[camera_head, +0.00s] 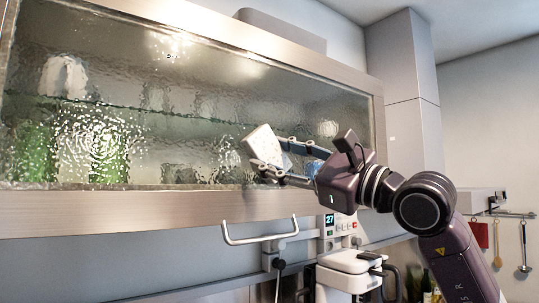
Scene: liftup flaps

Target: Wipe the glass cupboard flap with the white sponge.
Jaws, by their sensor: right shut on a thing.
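The glass cupboard flap (185,115) spans the left and middle of the head view, with rippled glass in a metal frame. It looks closed. My right gripper (271,156) is in front of the lower right part of the glass, its fingers pointing left. It is shut on the white sponge (262,143), which is tilted. The sponge is at or very near the glass; I cannot tell whether it touches. The fingers hide part of the sponge. My left gripper is not in view.
A white handle bar (260,238) juts out below the flap's frame. A white appliance (348,268) stands below my right gripper. Utensils hang from a rail (515,214) at the far right. A tall cabinet (408,85) adjoins the cupboard's right end.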

